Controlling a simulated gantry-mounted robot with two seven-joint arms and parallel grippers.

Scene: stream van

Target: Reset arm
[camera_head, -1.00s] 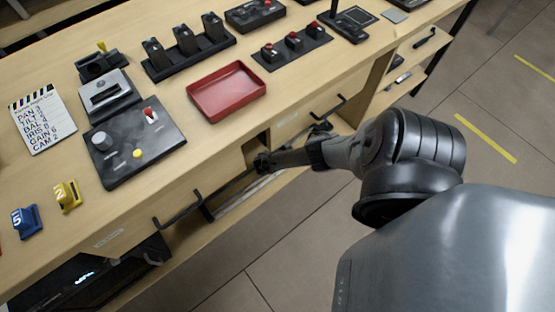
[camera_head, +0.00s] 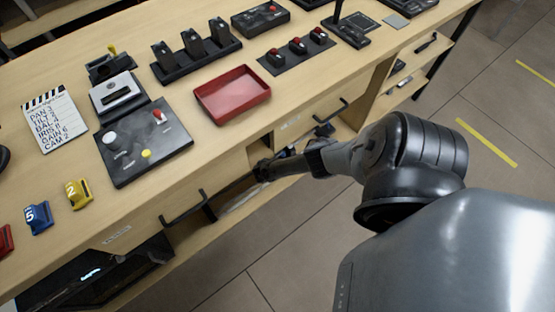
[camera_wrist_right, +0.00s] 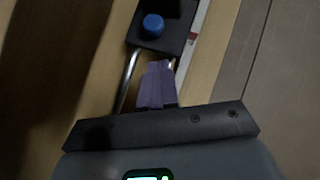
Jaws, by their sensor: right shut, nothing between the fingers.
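My right arm reaches in from the right in the head view. Its gripper (camera_head: 264,171) is small and dark, low at the front of the wooden desk (camera_head: 150,205), beside an open space under the top. In the right wrist view the purple-grey fingers (camera_wrist_right: 157,84) are together, with nothing held. Just beyond them is a black box with a blue button (camera_wrist_right: 152,25); I cannot tell whether they touch it. My left gripper is in neither view.
A red tray (camera_head: 232,112), a control panel (camera_head: 145,150), a clapperboard (camera_head: 54,126) and yellow (camera_head: 78,194) and blue (camera_head: 38,217) numbered blocks are on the desk. A drawer handle (camera_head: 183,208) juts from its front. The floor (camera_head: 310,240) beside the desk is open.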

